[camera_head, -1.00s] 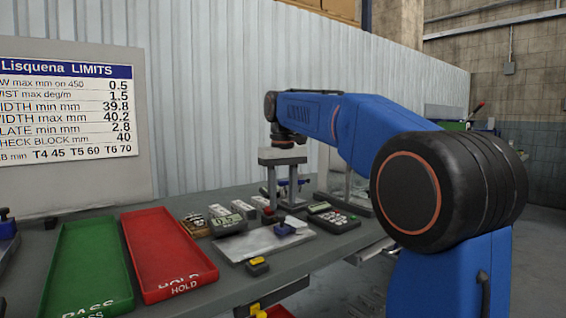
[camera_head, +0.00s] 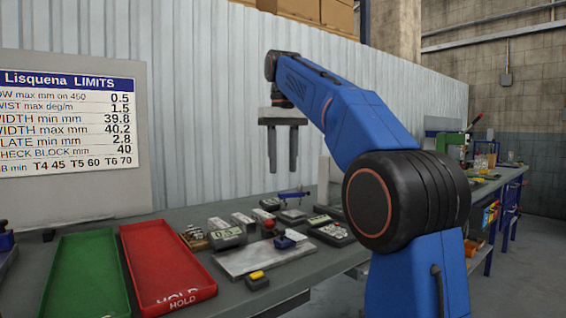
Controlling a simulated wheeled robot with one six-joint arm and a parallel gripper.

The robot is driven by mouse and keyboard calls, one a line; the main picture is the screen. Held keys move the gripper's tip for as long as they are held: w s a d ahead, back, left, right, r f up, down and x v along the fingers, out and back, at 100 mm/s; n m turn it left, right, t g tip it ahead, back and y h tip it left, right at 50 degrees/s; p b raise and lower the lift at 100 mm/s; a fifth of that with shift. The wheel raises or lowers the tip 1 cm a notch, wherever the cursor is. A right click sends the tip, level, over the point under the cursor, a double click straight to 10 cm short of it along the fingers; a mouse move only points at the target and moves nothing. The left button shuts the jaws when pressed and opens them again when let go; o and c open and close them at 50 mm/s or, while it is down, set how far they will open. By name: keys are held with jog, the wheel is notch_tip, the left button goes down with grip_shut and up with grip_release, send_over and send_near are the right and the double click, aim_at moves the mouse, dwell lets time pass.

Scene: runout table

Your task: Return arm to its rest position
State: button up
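My gripper (camera_head: 283,165) hangs from my blue arm, fingers pointing down, in front of the corrugated wall. It is raised well clear of the table and the tools below it. A gap shows between its two dark fingers, and nothing is seen held between them.
Below stands the grey table (camera_head: 190,210) with a flat metal plate (camera_head: 240,262), a digital readout (camera_head: 228,236) and several small gauges. A green PASS tray (camera_head: 85,270) and a red HOLD tray (camera_head: 170,265) lie at the left. A limits board (camera_head: 70,180) stands behind them. A further bench (camera_head: 487,185) is at right.

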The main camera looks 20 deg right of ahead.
dwell(0.4)
jog(key=s+a+f+t, duration=0.1)
jog(key=s+f+t, duration=0.1)
jog(key=s+f, duration=1.4)
jog(key=s+a+f+t, duration=0.1)
jog(key=s+f+t, duration=0.1)
jog(key=s+f, duration=1.4)
notch_tip(320, 180, down, 8)
jog(key=shift+s+r+t, duration=0.1)
jog(key=shift+s+t, duration=0.2)
jog(key=shift+t, duration=0.1)
